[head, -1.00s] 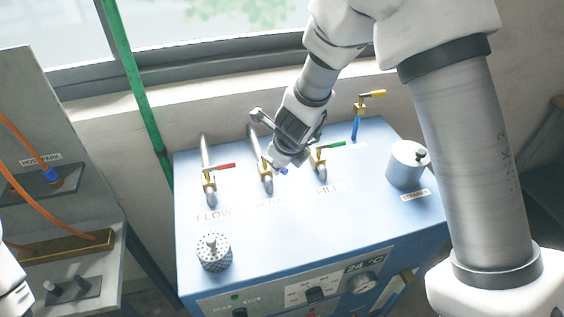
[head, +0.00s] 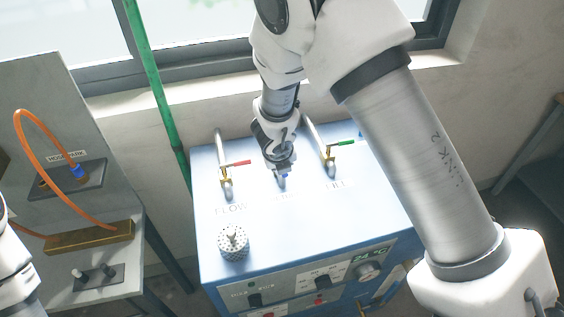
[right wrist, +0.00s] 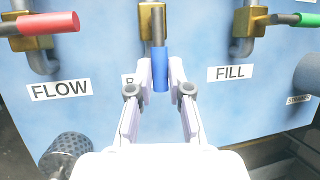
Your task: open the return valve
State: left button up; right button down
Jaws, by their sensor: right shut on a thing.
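The return valve has a brass body (right wrist: 152,20) and a lever with a blue grip (right wrist: 161,72). In the right wrist view the lever points down toward me, while the red and green levers beside it point sideways. My right gripper (right wrist: 160,78) is shut on the blue grip, one finger on each side. In the head view the right gripper (head: 281,170) covers most of this valve, and only a bit of blue (head: 285,177) shows. The valve's label (right wrist: 128,79) is mostly hidden behind a finger. My left gripper is outside the views; only part of that arm shows.
The red-lever FLOW valve (right wrist: 42,42) stands left and the green-lever FILL valve (right wrist: 258,20) right, both close by. A perforated cylinder (head: 234,242) stands at the front left of the blue cabinet top (head: 300,235). An orange hose (head: 84,215) hangs at the left.

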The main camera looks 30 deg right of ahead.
jog(key=shift+f, duration=0.1)
jog(key=c, duration=1.1)
grip_release()
jog(key=shift+w, duration=0.1)
jog(key=v, duration=0.7)
jog(key=shift+r, duration=0.25)
jog(key=shift+a, duration=0.1)
